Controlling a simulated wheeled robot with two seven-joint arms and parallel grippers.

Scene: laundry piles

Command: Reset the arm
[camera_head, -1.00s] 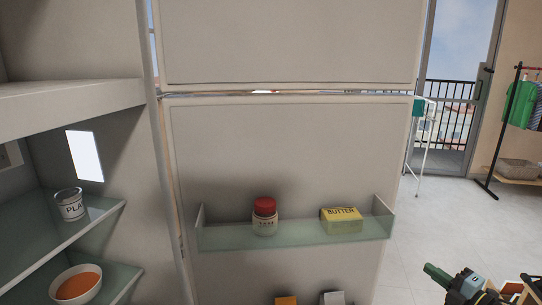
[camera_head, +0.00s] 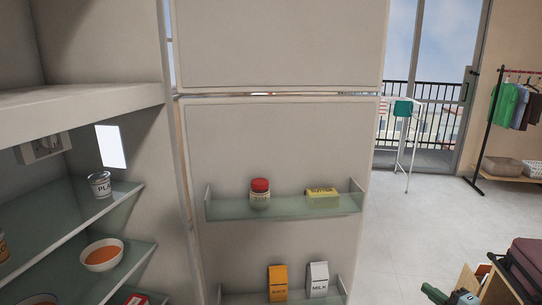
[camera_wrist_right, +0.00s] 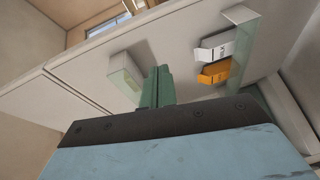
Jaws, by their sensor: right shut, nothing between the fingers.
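My right gripper (camera_head: 434,292) shows at the bottom right of the head view, right of the open fridge door (camera_head: 280,145) and apart from it. In the right wrist view its green fingers (camera_wrist_right: 157,86) are together with nothing between them. The rest of the right arm is mostly out of frame. My left gripper is not in view.
Door shelves hold a red-capped jar (camera_head: 260,196), butter (camera_head: 322,198), an orange carton (camera_head: 278,283) and a milk carton (camera_head: 317,280). Inside are a can (camera_head: 100,185) and a soup bowl (camera_head: 102,256). Clear floor (camera_head: 420,215) lies right of the door; a suitcase (camera_head: 527,265) stands bottom right.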

